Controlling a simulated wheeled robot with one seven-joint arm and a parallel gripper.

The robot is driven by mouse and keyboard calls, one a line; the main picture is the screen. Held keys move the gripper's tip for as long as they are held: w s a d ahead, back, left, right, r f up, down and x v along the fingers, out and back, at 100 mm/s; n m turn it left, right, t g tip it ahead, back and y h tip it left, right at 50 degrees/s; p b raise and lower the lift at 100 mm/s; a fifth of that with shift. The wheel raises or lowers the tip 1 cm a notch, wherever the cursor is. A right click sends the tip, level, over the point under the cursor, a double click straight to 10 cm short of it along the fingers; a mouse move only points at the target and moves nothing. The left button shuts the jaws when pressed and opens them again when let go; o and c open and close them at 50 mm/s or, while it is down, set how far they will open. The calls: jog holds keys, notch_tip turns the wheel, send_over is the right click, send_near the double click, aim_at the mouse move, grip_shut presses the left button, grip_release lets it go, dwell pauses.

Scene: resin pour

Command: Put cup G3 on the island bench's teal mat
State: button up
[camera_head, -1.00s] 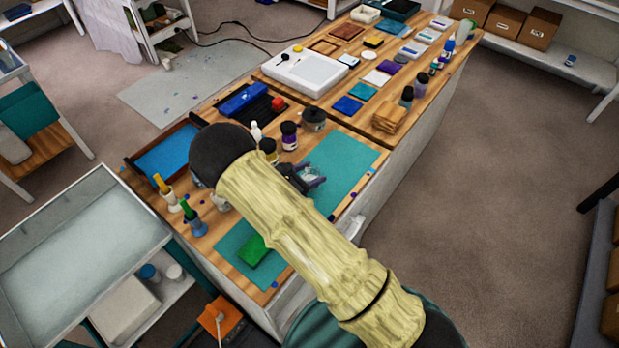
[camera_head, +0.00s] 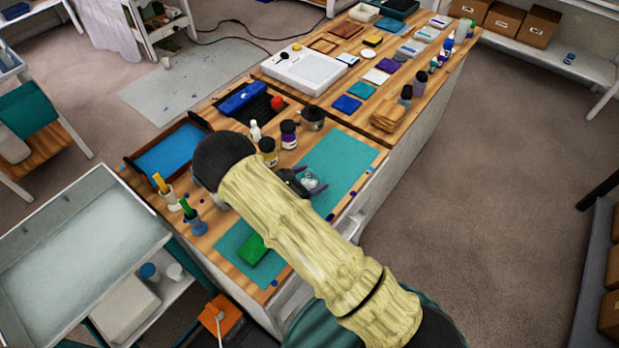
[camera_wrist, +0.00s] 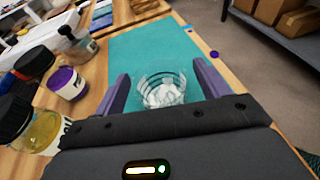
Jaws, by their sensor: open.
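A clear cup (camera_wrist: 163,90) with white chunky contents stands upright on the near part of the teal mat (camera_wrist: 150,45) in the wrist view; no label can be read on it. The cup also shows small in the head view (camera_head: 309,182), on the mat (camera_head: 345,160). My gripper (camera_wrist: 161,83) is open, with one purple finger on each side of the cup and a visible gap at each side. In the head view my gripper (camera_head: 308,184) is low over the mat, partly hidden by my arm.
Left of the mat stand a purple-labelled jar (camera_wrist: 68,83), a yellow jar (camera_wrist: 35,130) and a grey jar (camera_wrist: 75,42). The far part of the first mat is clear.

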jog(key=shift+r, duration=0.15)
jog(key=shift+s+a, duration=0.1)
jog(key=shift+a, duration=0.05)
jog(key=b+v, duration=0.2)
jog(key=v, duration=0.9)
jog(key=shift+s+a+r+b, duration=0.2)
jog(key=shift+a+b, duration=0.05)
jog(key=shift+b, duration=0.1)
